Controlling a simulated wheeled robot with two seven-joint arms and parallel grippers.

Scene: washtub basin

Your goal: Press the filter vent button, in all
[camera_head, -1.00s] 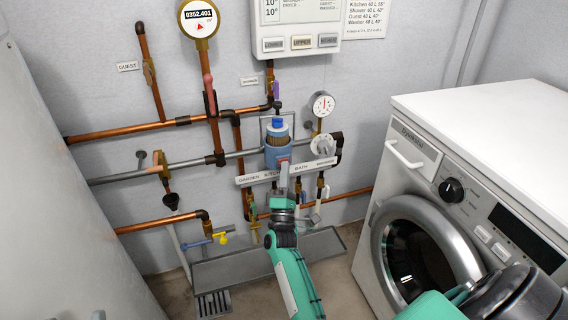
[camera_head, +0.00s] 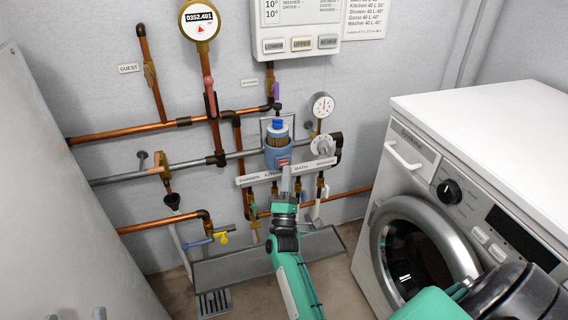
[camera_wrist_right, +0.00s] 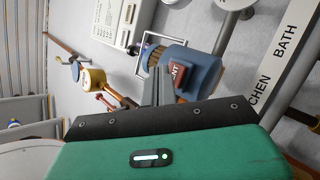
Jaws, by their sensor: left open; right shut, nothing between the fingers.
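The blue filter housing (camera_head: 277,154) with a blue cap is mounted on the pipework at the back wall. Its red vent button (camera_wrist_right: 181,77), with white lettering, faces me in the right wrist view; in the head view it is a small red patch (camera_head: 283,163). My right gripper (camera_head: 286,174) is just below the filter in the head view. In the right wrist view its fingers (camera_wrist_right: 157,88) are shut together and empty, tips beside the button's left edge. I cannot tell whether they touch it.
A white label rail (camera_head: 285,172) runs below the filter, with valves hanging under it. A pressure gauge (camera_head: 321,105) is to the right and a round meter (camera_head: 199,20) to the upper left. A washing machine (camera_head: 450,190) stands at the right.

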